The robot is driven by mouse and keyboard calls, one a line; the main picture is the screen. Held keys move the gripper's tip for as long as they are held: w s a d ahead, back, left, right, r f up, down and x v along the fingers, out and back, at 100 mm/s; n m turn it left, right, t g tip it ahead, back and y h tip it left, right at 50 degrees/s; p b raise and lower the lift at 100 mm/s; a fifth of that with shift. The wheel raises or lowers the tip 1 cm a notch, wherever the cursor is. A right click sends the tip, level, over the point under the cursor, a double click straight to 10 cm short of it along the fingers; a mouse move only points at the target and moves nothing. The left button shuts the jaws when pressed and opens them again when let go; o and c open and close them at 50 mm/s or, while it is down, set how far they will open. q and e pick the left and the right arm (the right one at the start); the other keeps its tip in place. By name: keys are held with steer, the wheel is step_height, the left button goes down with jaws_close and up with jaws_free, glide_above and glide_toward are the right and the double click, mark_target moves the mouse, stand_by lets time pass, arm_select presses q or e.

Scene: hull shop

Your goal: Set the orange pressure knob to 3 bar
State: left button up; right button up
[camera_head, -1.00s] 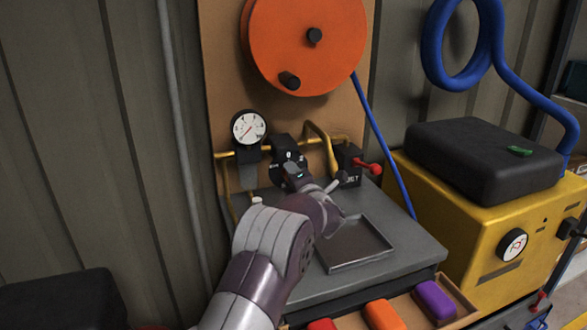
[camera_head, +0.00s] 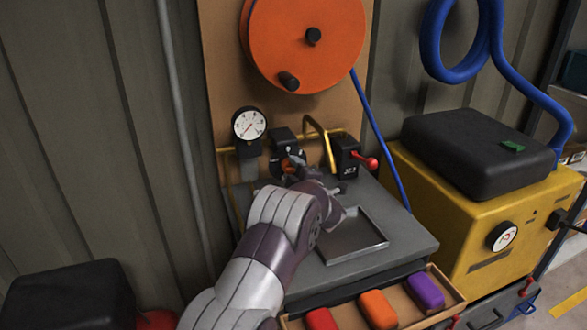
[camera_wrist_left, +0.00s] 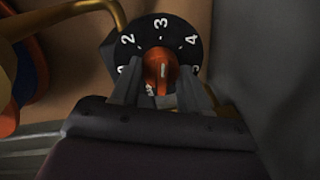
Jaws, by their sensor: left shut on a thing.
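The orange pressure knob (camera_wrist_left: 161,68) sits at the centre of a black dial (camera_wrist_left: 185,35) with white numbers. In the left wrist view, 3 is at the top, 2 to its left and 4 to its right. The knob's white line stands nearly upright, toward the 3. In the head view, the left gripper (camera_head: 292,170) covers much of the dial, with a little orange showing. My right gripper is not in view.
A round pressure gauge (camera_head: 249,124) with a red needle is left of the dial. A grey bench with a shallow tray (camera_head: 350,240) lies below; an orange reel (camera_head: 306,40) hangs above.

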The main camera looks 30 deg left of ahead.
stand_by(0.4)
arm_select(q)
steer(key=o, duration=1.1)
steer(key=shift+c, duration=0.2)
steer(key=f+v, duration=0.1)
steer(key=v, duration=1.1)
steer(key=shift+s+d+r, duration=0.2)
steer(key=shift+d+r, duration=0.05)
steer(key=shift+r, duration=0.2)
